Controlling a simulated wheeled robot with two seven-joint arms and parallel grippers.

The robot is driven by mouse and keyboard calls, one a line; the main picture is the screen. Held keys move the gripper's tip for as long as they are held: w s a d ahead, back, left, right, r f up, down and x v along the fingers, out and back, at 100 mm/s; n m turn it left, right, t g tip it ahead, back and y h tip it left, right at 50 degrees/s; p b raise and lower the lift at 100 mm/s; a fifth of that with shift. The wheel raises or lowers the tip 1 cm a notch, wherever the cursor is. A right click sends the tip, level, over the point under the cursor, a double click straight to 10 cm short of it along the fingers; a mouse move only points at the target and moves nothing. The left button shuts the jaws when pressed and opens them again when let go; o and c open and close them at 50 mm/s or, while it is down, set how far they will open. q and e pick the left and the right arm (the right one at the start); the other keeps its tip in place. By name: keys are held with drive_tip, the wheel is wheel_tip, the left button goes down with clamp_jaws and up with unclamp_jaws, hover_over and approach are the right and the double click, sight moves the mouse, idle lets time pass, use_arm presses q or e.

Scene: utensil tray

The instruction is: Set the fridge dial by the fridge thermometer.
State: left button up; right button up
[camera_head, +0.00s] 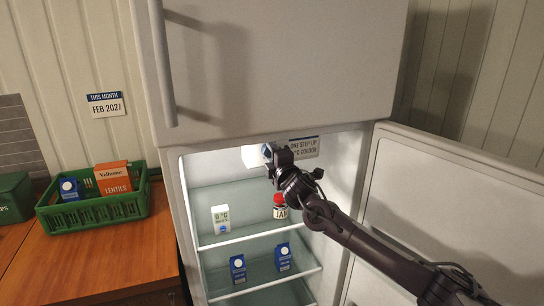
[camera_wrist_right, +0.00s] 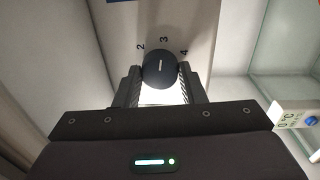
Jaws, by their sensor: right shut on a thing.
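The fridge dial is a round black knob (camera_wrist_right: 158,71) under the fridge's top, with the numbers 2, 3 and 4 printed around it. Its short pale mark appears to point towards the 3. My right gripper (camera_head: 271,152) is at the dial housing (camera_head: 254,157); in the right wrist view its fingers (camera_wrist_right: 160,86) are shut on the dial from both sides. The fridge thermometer (camera_head: 221,219), a white block with a pale green display, stands on the upper shelf. It also shows in the right wrist view (camera_wrist_right: 291,115); its digit is too small to read surely. My left gripper is out of view.
A sign (camera_head: 304,147) beside the dial reads "one step up" and "°C colder", partly hidden. A red-lidded jar (camera_head: 280,212) stands on the upper shelf, blue cartons (camera_head: 238,268) below. The open door (camera_head: 455,205) is right; a green basket (camera_head: 95,212) sits on the left counter.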

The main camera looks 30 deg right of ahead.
drive_tip(key=shift+f, duration=0.1)
drive_tip(key=o, duration=1)
drive_tip(key=shift+b+v, duration=1.25)
drive_tip(key=shift+v, duration=2.65)
